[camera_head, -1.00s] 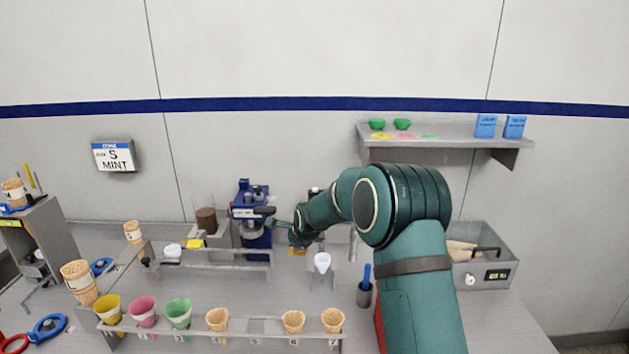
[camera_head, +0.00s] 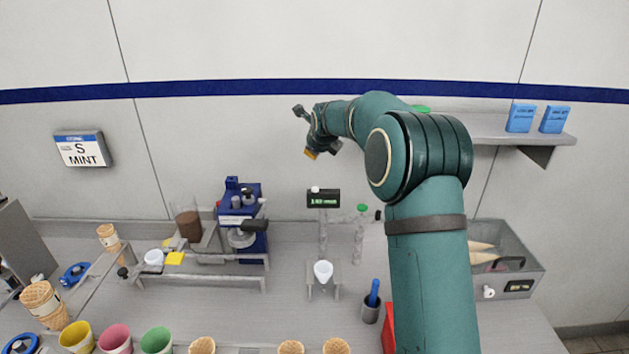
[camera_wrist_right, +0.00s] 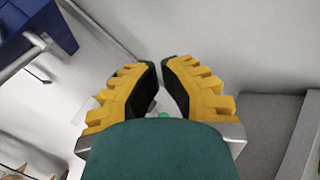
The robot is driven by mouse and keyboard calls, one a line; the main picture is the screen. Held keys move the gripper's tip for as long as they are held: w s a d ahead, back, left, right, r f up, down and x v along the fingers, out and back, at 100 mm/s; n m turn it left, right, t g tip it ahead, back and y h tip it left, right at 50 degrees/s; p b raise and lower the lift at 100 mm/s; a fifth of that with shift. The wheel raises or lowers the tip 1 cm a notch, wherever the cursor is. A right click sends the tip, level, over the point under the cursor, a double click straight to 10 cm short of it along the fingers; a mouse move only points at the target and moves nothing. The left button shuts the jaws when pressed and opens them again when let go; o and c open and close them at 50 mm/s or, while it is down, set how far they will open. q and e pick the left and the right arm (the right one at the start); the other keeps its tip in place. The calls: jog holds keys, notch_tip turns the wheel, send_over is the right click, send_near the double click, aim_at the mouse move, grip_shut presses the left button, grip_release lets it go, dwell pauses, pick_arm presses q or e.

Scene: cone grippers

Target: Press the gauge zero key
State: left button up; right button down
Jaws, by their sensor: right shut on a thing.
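The gauge (camera_head: 323,199) is a small black box with a lit green readout, standing at the back of the counter in the head view. A small white key (camera_head: 315,190) sits on its top. My right gripper (camera_head: 310,154) is above the gauge in the head view, apart from it. In the right wrist view its yellow fingers (camera_wrist_right: 161,66) are closed toward each other with a thin gap at the tips. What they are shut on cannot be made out. My left gripper is in neither view.
Below the gauge are clear tubes, one with a green cap (camera_head: 362,208), and a white cup (camera_head: 323,270) on a stand. A blue machine (camera_head: 240,215) stands to the left. A shelf (camera_head: 490,126) is on the wall at right, and cones stand in front.

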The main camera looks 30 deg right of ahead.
jog(key=shift+d+r, duration=0.1)
jog(key=shift+r, duration=0.2)
jog(key=shift+f, duration=0.1)
jog(key=b, duration=0.5)
send_over(315, 189)
jog(key=w+d, duration=0.1)
notch_tip(315, 189, down, 8)
jog(key=shift+w+d+r, duration=0.1)
jog(key=shift+d, duration=0.05)
jog(key=shift+f+b, duration=0.45)
jog(key=shift+b, duration=0.05)
jog(key=shift+f, duration=0.1)
dwell(0.7)
jog(key=shift+f+b, duration=0.3)
jog(key=shift+b, duration=0.15)
